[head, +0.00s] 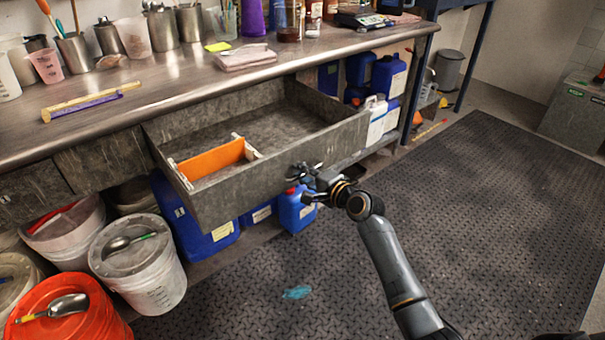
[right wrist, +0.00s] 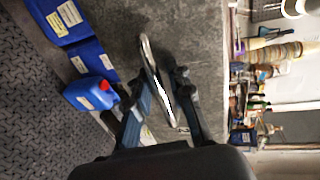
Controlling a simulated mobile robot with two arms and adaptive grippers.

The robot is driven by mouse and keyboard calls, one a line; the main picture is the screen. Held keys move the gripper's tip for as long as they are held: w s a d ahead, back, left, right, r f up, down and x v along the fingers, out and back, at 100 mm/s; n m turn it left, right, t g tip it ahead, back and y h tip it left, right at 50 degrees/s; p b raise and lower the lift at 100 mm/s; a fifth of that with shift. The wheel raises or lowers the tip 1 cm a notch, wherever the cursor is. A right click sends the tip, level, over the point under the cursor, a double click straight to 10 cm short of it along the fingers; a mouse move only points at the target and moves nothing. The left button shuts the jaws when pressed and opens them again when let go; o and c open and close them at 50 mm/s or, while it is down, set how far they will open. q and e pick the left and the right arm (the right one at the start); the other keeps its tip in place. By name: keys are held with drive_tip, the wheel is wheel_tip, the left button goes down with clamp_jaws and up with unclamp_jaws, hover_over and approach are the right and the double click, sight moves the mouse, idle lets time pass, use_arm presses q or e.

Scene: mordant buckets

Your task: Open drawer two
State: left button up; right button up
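One wide grey drawer (head: 285,162) under the steel counter stands pulled far out; its number cannot be read. An orange divider (head: 212,159) with pale ends lies inside, towards the left. My right gripper (head: 308,172) is at the drawer's front face, by its handle. In the right wrist view the metal bar handle (right wrist: 150,60) runs slantwise between the two fingers of the right gripper (right wrist: 165,75). The fingers stand apart with a gap visible beside the bar, so the gripper looks open around it. My left gripper is not in view.
A closed drawer front (head: 103,160) is to the left. White buckets (head: 140,265), an orange bucket (head: 75,315) and blue jugs (head: 297,210) stand below the counter. A small blue scrap (head: 297,292) lies on the dark floor mat (head: 480,220), which is largely clear.

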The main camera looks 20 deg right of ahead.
drive_tip(key=shift+s, duration=0.25)
drive_tip(key=v, duration=1.1)
drive_tip(key=shift+s, duration=0.25)
drive_tip(key=shift+d, duration=0.15)
